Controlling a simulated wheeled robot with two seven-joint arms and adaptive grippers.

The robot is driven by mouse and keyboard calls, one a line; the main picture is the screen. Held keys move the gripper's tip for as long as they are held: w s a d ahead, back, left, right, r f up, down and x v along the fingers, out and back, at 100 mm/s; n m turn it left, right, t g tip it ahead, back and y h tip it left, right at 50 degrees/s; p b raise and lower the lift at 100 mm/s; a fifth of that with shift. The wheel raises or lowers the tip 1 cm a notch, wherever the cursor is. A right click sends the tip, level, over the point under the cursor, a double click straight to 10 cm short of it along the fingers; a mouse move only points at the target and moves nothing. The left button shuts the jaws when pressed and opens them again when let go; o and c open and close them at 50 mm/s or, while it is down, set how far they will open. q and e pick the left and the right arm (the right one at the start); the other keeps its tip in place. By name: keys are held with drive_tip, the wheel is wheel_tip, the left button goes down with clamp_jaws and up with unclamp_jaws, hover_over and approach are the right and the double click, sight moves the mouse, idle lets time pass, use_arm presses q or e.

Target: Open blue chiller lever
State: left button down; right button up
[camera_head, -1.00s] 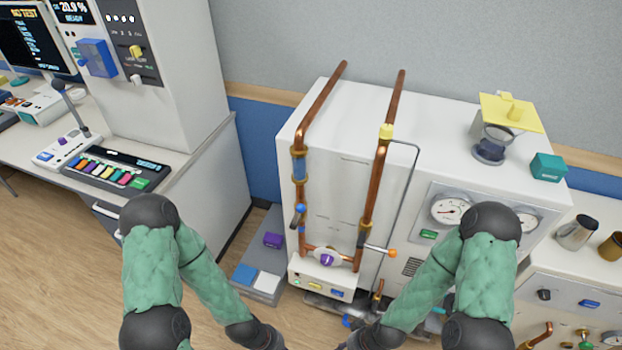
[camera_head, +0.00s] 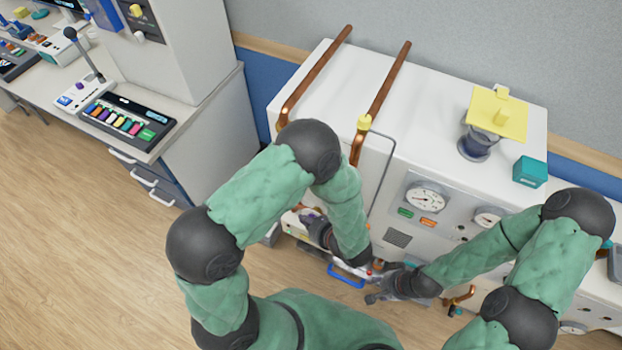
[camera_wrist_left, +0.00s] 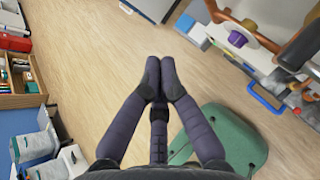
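The white chiller cabinet (camera_head: 330,85) has copper pipes rising at its left. The small blue lever seen earlier on the left pipe is hidden behind my left arm in the head view, and I cannot pick it out in the left wrist view. A blue U-shaped handle (camera_head: 347,276) is low at the cabinet's front; it also shows in the left wrist view (camera_wrist_left: 265,98).
Gauges (camera_head: 426,198) are on the cabinet front. A desk with a keypad (camera_head: 127,120) stands at left. Wooden floor (camera_head: 90,240) is clear in front.

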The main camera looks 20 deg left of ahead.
use_arm(q)
drive_tip(key=w+a+f+t+b, duration=0.1)
drive_tip(key=w+a+f+b, duration=0.1)
drive_tip(key=w+a, duration=0.7)
drive_tip(key=shift+f+m, duration=0.35)
drive_tip(key=shift+m, duration=0.05)
drive_tip(key=shift+a, duration=0.1)
drive_tip(key=shift+w+a+r+h+b, duration=0.15)
drive_tip(key=shift+a+r+h+b, duration=0.4)
drive_tip(key=shift+a, duration=0.4)
drive_tip(key=shift+r, duration=0.2)
